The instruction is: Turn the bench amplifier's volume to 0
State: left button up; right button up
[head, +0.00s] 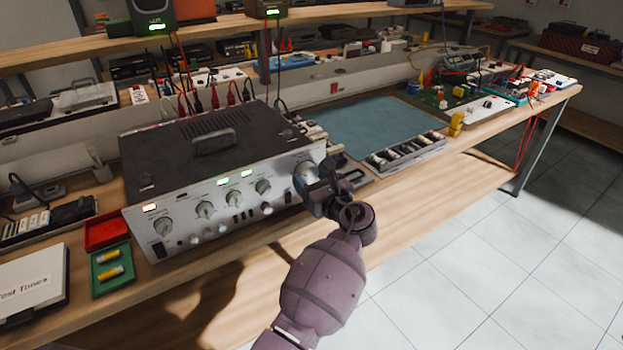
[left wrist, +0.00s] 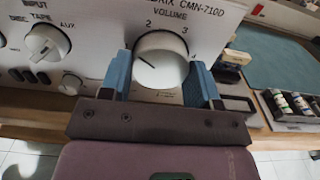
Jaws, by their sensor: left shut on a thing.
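The bench amplifier (head: 165,170) is a dark-topped box with a silver front, standing on the wooden bench. Its volume knob (head: 303,176) is the large round one at the right end of the front. In the left wrist view the white knob (left wrist: 160,62) sits under the word VOLUME, with 2, 3 and 4 visible around it. Its dark pointer line points to the upper left, below the 2. The scale beside it is hidden by a finger. My left gripper (head: 318,184) is shut on the knob, one blue finger on each side. My right gripper is not in view.
An INPUT selector knob (left wrist: 47,42) is left of the volume knob. A green tray (head: 111,270) with batteries and a red tray (head: 107,231) are left of the amplifier. A blue mat (head: 365,125) and a parts tray (head: 408,153) are to its right. Cables hang behind.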

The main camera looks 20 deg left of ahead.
pick_arm(q)
jog(key=shift+n, duration=0.3)
jog(key=n, duration=0.2)
jog(key=shift+n, duration=0.3)
jog(key=n, duration=0.8)
jog(key=shift+w+f+n+b, duration=0.1)
jog(key=shift+n+b, duration=0.2)
jog(key=shift+n, duration=0.1)
jog(key=n, duration=0.2)
jog(key=shift+n+b, duration=0.35)
jog(key=shift+n, duration=0.55)
jog(key=shift+r, duration=0.2)
jog(key=o, duration=0.9)
